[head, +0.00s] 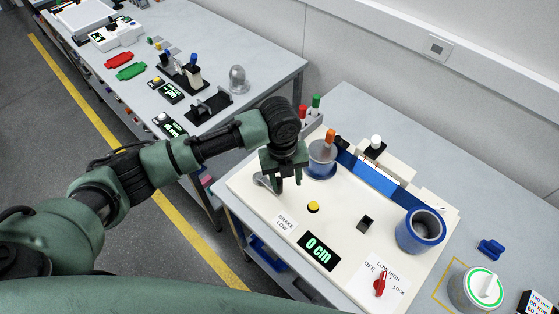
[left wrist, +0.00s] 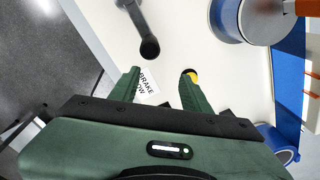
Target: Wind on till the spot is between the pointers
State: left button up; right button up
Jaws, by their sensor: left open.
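A cream winding panel (head: 340,205) lies on the right bench. A blue band (head: 365,175) runs between a spool (head: 322,158) with an orange crank knob (head: 330,136) and a grey-and-blue reel (head: 421,230). The display (head: 319,252) reads 0 cm. No spot can be made out on the band. Thin orange strips (left wrist: 312,95) at the left wrist view's right edge may be pointers. My left gripper (head: 287,182) is open and empty above the panel, near the brake lever (head: 265,183). The lever's dark knob (left wrist: 149,49) lies beyond the fingertips (left wrist: 160,82). My right gripper is out of view.
A yellow button (head: 313,206) and a red selector knob (head: 380,284) are on the panel. A white-topped black fitting (head: 375,146) stands by the band. Another bench (head: 225,65) with parts stands behind left.

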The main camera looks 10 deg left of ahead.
aim_at(279, 179)
pick_arm(q)
jog(key=shift+w+a+r+m+y, duration=0.2)
jog(key=shift+w+a+r+m, duration=0.25)
jog(key=shift+w+a, duration=0.15)
jog(key=shift+w+a+r+m+y, duration=0.2)
jog(key=shift+w+a+r+m, duration=0.2)
jog(key=shift+a, duration=0.35)
notch_tip(279, 179, down, 2)
jog(key=shift+s+f, duration=0.15)
jog(key=f+b, duration=0.2)
jog(key=f, duration=0.1)
jog(key=f+b, duration=0.3)
jog(key=shift+w+f+b, duration=0.2)
jog(key=shift+f+b, duration=0.1)
jog(key=shift+f, duration=0.1)
jog(key=shift+r+p, duration=0.45)
jog(key=shift+r, duration=0.05)
jog(key=c, duration=0.4)
grip_shut()
jog(key=shift+r, duration=0.1)
jog(key=shift+w, duration=0.15)
